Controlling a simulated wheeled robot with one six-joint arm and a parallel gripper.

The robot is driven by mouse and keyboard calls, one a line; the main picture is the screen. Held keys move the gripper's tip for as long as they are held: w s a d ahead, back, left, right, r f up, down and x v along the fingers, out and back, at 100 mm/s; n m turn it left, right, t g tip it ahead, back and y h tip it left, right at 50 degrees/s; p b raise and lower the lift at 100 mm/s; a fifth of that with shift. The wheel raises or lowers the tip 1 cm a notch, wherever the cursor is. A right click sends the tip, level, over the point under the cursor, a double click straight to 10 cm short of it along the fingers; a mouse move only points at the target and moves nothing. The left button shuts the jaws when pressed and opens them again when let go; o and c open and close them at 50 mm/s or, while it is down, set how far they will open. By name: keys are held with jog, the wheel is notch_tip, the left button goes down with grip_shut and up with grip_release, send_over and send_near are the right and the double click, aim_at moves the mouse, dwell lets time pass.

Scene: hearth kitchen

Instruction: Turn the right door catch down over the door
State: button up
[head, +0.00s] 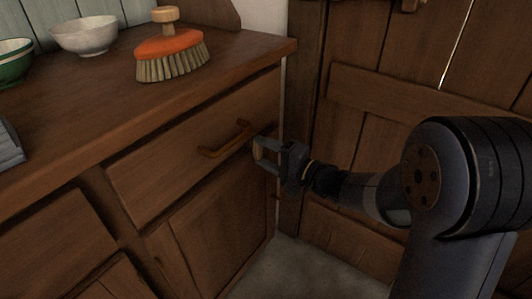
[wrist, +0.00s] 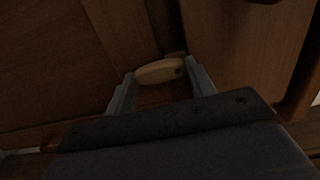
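A pale wooden catch (wrist: 158,71) lies nearly level in the wrist view, slightly tilted, with a dark pivot spot near its right end. My gripper (wrist: 160,84) is open, with one finger at each end of the catch. I cannot tell whether the fingers touch it. In the head view my gripper (head: 259,150) is at the right end of the cabinet front, just right of the drawer handle. The right cabinet door (head: 218,232) is below the drawer and looks shut. I cannot make out the catch in the head view.
The drawer (head: 165,165) has a curved wooden handle (head: 225,140) close to my gripper. On the counter (head: 90,115) stand an orange brush (head: 170,50), a white bowl (head: 86,36) and a green bowl (head: 14,62). A plank door (head: 365,120) stands at the right.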

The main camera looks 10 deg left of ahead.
jog(key=o, duration=0.4)
jog(key=shift+o, duration=0.2)
jog(key=p+v, duration=0.2)
jog(key=v, duration=0.8)
jog(key=shift+s+d+p, duration=0.15)
jog(key=shift+d+p, duration=0.15)
jog(key=shift+d, duration=0.05)
jog(key=shift+a+f, duration=0.1)
jog(key=b+x, duration=0.2)
jog(key=x, duration=0.8)
jog(key=shift+w+a+b, duration=0.2)
jog(key=shift+a+b, duration=0.1)
jog(key=shift+b, duration=0.05)
jog(key=shift+d, duration=0.1)
